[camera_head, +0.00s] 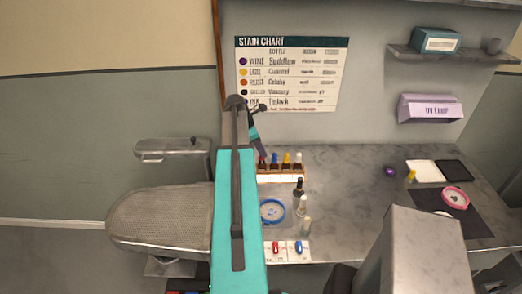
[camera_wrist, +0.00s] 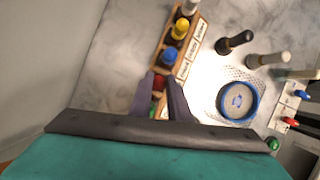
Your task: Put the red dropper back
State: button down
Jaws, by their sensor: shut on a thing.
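My gripper (camera_wrist: 163,98) points down at the near end of the wooden rack (camera_wrist: 182,70) in the wrist view. Its two dark fingers are shut on the red dropper (camera_wrist: 158,82), whose red top shows between them. The red dropper is in line with the blue (camera_wrist: 169,56), yellow (camera_wrist: 180,29) and white (camera_wrist: 190,7) droppers in the rack. The fingers hide its lower part, so I cannot tell whether it is seated in its slot. In the head view the rack (camera_head: 282,179) stands on the counter just beyond my arm.
A dark bottle (camera_head: 298,188), pale bottles (camera_head: 301,206) and a blue-rimmed round dish (camera_head: 272,211) stand near the rack. A white card with red and blue pieces (camera_head: 287,250) lies at the front edge. The stain chart (camera_head: 292,75) hangs behind. The counter's middle is clear.

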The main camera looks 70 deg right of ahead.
jog(key=shift+f, duration=0.6)
dwell(0.5)
jog(key=c, duration=1.6)
grip_release()
jog(key=shift+r, duration=0.2)
jog(key=shift+r+p, duration=0.6)
jog(key=shift+r, duration=2.85)
jog(key=shift+r, duration=0.1)
